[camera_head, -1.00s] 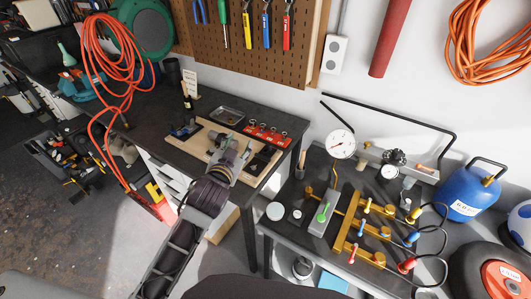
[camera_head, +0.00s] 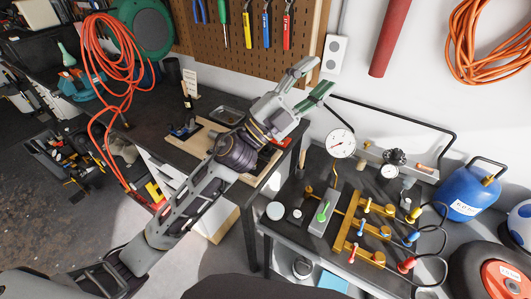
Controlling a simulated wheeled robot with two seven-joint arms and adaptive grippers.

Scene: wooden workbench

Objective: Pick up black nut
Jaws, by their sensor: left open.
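My left gripper (camera_head: 313,82) is raised over the back right corner of the dark workbench (camera_head: 150,135), in front of the pegboard's lower right edge and the wall. Its two fingers are spread apart, with nothing visible between them. I cannot make out the black nut; it is too small to tell or hidden by my left arm. The light wooden board (camera_head: 178,143) lies on the bench, partly covered by my arm. A small metal tray (camera_head: 231,115) is behind it, partly hidden. My right gripper is not in view.
A lower table on the right holds a brass manifold (camera_head: 349,228), a pressure gauge (camera_head: 341,143) and hoses. A bent black bar (camera_head: 400,118) rises behind them. A pegboard (camera_head: 245,70) with hand tools hangs above the bench. An orange hose (camera_head: 95,70) is at left.

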